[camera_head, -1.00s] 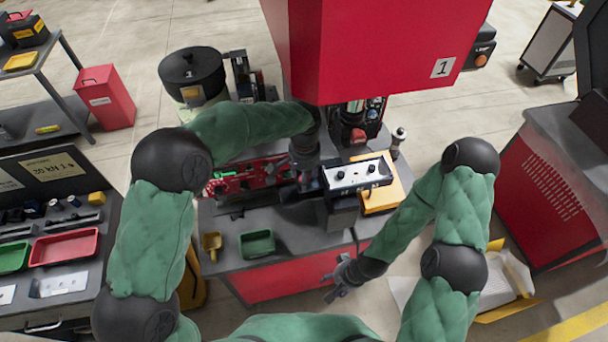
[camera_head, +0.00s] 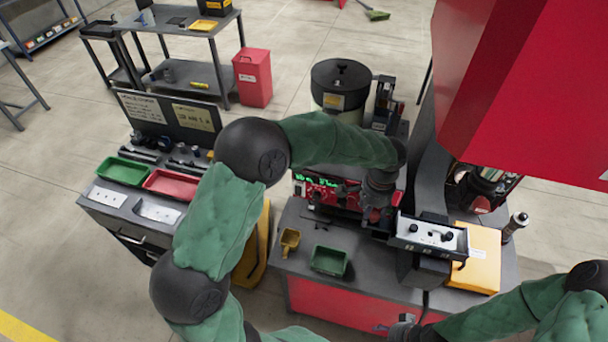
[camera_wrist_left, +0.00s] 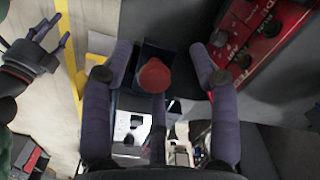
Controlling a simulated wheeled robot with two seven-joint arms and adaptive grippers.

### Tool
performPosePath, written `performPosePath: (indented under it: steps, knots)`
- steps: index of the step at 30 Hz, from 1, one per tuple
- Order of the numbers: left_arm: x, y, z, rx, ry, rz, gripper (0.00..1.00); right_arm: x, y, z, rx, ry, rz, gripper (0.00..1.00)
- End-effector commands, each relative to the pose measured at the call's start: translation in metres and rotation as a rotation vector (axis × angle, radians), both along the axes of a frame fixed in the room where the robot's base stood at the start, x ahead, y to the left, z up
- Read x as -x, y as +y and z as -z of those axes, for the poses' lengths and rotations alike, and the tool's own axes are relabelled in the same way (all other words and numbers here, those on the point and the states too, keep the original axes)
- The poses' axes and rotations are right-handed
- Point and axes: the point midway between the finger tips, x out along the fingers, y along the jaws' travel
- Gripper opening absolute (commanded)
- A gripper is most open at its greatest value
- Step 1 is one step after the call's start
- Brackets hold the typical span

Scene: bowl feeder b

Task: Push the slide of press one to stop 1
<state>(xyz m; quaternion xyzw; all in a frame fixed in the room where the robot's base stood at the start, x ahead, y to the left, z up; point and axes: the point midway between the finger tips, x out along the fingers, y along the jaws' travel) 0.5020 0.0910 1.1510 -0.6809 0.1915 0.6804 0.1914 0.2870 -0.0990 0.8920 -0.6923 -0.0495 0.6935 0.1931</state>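The press (camera_head: 540,90) is the large red machine at the upper right. At its table, my left gripper (camera_head: 376,212) is low beside a dark unit with a white-topped control box (camera_head: 430,235). In the left wrist view, my left gripper's fingers (camera_wrist_left: 160,48) are spread, with a round red knob (camera_wrist_left: 154,76) between them; I cannot tell whether they touch it. The slide itself and its stop marks cannot be made out. My right gripper (camera_head: 405,325) is at the bottom edge of the head view; its fingers (camera_wrist_left: 48,42) look spread and empty in the left wrist view.
A red panel with green display (camera_head: 330,190) stands left of my left gripper. A green tray (camera_head: 329,261) and yellow scoop (camera_head: 289,241) lie on the table front. A yellow box (camera_head: 475,262) is right of the control box.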

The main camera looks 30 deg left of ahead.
Motion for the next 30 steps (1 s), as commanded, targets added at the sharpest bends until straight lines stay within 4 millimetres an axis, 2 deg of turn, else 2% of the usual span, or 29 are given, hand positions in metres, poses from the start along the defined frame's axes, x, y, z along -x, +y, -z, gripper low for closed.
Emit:
performPosePath:
  steps: [3,30]
  knots:
    - [0.006,0.022,0.001,-0.002,0.003,-0.003,0.56,0.0,0.0,0.001,0.0,0.0,0.0,0.56]
    - [0.043,0.171,0.001,-0.002,0.005,-0.004,0.56,0.0,0.0,0.0,0.0,0.0,0.0,0.56]
